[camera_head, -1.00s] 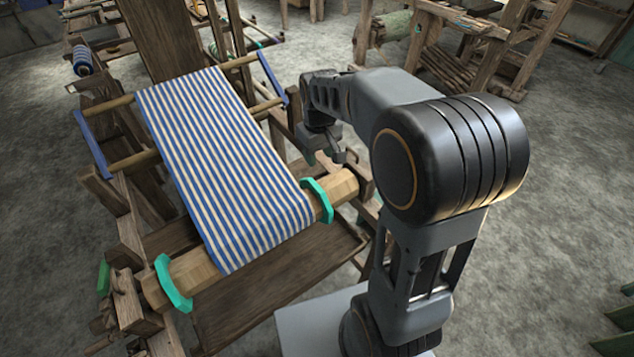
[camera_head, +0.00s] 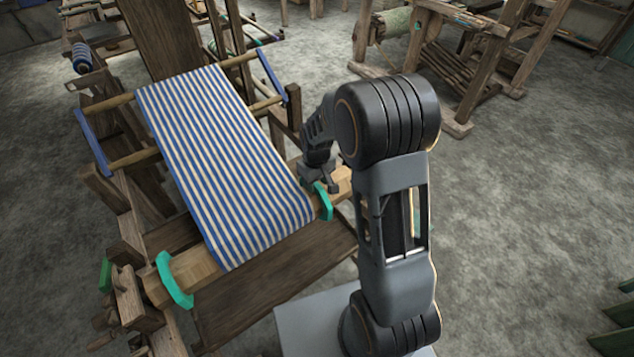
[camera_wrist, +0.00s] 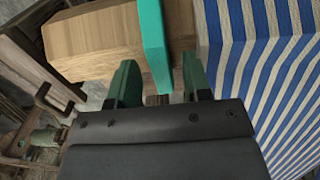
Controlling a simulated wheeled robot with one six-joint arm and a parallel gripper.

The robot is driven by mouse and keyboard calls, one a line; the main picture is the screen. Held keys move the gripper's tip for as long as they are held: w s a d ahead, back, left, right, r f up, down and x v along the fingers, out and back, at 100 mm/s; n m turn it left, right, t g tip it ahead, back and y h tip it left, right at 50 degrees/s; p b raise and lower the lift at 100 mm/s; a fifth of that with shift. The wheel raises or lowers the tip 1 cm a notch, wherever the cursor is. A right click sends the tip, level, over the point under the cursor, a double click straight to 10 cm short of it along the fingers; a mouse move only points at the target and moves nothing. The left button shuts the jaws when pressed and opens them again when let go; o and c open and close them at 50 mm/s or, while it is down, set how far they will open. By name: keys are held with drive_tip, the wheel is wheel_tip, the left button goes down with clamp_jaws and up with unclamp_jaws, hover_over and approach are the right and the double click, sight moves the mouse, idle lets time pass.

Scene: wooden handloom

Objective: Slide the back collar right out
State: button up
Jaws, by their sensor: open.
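Two teal collars sit around the pale wooden beam (camera_head: 200,270) at the near end of the loom. One collar (camera_head: 174,283) is at the left of the striped cloth, the other, farther back (camera_head: 325,204), is at its right edge. My gripper (camera_head: 325,188) is over this right collar, its fingers partly hidden by the arm in the head view. In the wrist view, my open gripper (camera_wrist: 158,78) has one green-padded finger on each side of the teal collar (camera_wrist: 153,40), with small gaps. Bare beam end (camera_wrist: 90,42) shows on one side, cloth on the other.
Blue-and-white striped cloth (camera_head: 225,165) covers the beam's middle. A brown board (camera_head: 275,285) lies below and in front of the beam. Loom posts and side frames (camera_head: 115,195) stand at the left. Open concrete floor (camera_head: 520,200) is to the right.

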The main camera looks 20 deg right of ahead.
drive_tip(key=shift+f, duration=0.4)
clamp_jaws()
idle(0.4)
